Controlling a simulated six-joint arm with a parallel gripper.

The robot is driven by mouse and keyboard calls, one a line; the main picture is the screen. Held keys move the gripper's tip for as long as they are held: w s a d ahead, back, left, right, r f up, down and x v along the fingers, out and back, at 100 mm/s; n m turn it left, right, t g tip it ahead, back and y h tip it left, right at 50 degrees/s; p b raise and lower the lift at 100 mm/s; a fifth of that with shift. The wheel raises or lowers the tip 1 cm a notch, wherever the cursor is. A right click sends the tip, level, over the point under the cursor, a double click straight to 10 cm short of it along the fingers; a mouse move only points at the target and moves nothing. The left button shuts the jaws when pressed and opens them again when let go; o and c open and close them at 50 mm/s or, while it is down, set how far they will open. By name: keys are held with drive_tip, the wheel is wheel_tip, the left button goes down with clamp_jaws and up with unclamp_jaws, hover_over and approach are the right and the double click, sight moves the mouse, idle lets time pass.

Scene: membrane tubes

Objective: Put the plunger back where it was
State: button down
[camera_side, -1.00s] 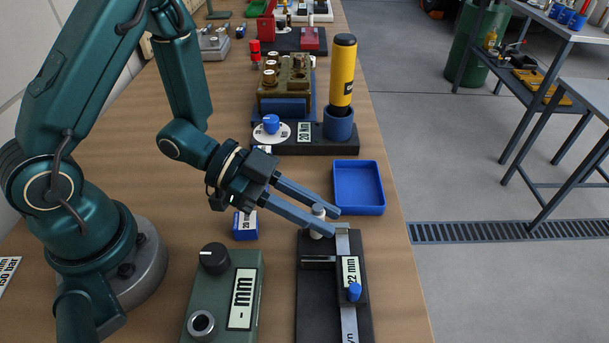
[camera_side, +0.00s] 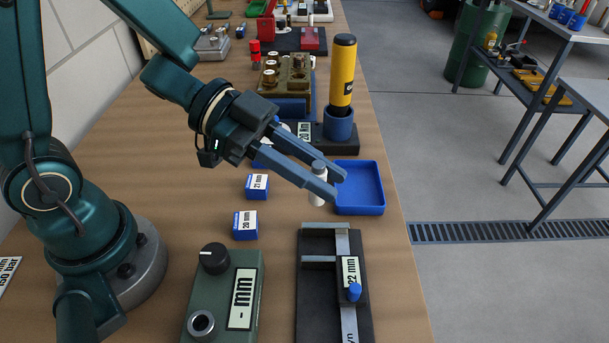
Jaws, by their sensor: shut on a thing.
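My gripper (camera_side: 340,186) is shut on a small pale cylinder with a grey top (camera_side: 317,198), which I take to be the plunger. It is held upright, beyond the far end of the black slide gauge (camera_side: 308,270), beside the near left corner of the blue tray (camera_side: 371,211). The fingers cover its middle. The gauge bears a "22 mm" label and a blue knob. The frame does not show for certain where the plunger stood before.
Small blue blocks marked 21 mm (camera_side: 257,186) and 20 mm (camera_side: 245,225) stand left of the gripper. A green box with a dial (camera_side: 240,305) is in front. Behind are a brown block (camera_side: 271,101) and a yellow cylinder (camera_side: 342,75) in a blue cup (camera_side: 338,128).

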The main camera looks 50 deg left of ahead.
drive_tip(key=w+a+n+t+y, duration=0.1)
drive_tip(key=w+a+n+t, duration=0.1)
drive_tip(key=a, duration=1.9)
drive_tip(key=shift+t, duration=0.3)
drive_tip(key=w+d+f, duration=0.1)
drive_tip(key=d+f, duration=0.1)
drive_tip(key=d, duration=0.1)
drive_tip(key=w+d+f, duration=0.1)
drive_tip(key=d+f, duration=0.2)
drive_tip(key=d, duration=0.1)
drive_tip(key=w+d+f, duration=0.1)
drive_tip(key=d+f, duration=0.1)
drive_tip(key=d, duration=0.1)
drive_tip(key=shift+w+d+f, duration=0.1)
drive_tip(key=shift+d+f, duration=0.3)
drive_tip(key=shift+f, duration=1.95)
drive_tip(key=shift+f, duration=0.15)
drive_tip(key=c, duration=0.7)
unclamp_jaws()
